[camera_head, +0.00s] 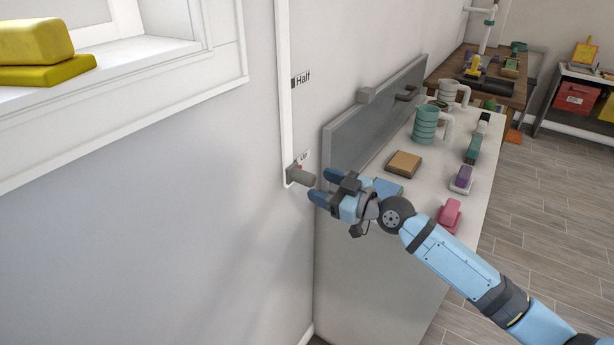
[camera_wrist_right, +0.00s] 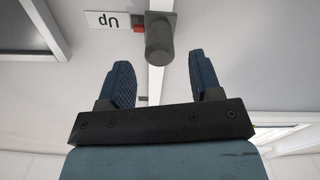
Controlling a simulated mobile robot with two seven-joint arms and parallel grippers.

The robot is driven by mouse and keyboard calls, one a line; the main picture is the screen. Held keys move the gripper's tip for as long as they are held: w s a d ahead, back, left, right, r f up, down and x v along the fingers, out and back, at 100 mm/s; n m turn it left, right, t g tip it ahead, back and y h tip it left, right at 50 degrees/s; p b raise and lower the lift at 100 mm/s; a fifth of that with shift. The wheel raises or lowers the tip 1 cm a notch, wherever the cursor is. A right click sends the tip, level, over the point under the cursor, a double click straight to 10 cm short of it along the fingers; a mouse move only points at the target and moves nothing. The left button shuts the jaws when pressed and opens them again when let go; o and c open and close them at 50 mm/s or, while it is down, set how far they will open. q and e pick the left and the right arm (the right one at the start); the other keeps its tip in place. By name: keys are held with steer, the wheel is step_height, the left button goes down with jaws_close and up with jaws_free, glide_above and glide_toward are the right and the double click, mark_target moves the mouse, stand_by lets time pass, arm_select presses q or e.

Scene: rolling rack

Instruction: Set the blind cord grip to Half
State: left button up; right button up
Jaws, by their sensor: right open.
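The blind cord grip (camera_head: 303,177) is a grey cylinder sticking out from the wall at the bottom of a white vertical rail (camera_head: 284,100). A label reading "Up" (camera_head: 305,155) is just above it, and a label reading "Half" (camera_head: 302,79) with a dark mark is higher up the rail. My right gripper (camera_head: 322,187) is open just right of the grip. In the right wrist view, the grip (camera_wrist_right: 158,40) is beyond the gap between the two blue fingertips (camera_wrist_right: 162,78), with nothing held. The "Up" label appears inverted there (camera_wrist_right: 103,20). My left gripper is not in view.
A white counter (camera_head: 404,139) with a grey back panel (camera_head: 375,112) stands right of the rail, holding mugs, a brown block (camera_head: 403,163) and several coloured items. A window sill with a yellow sponge-like block (camera_head: 36,42) is at upper left. The wall below the sill is clear.

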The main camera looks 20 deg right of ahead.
mark_target(314, 182)
steer(key=x, duration=0.4)
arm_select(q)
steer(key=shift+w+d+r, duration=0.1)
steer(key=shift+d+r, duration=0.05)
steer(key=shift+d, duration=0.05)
arm_select(e)
steer(key=shift+w+a, duration=0.25)
steer(key=shift+w, duration=0.05)
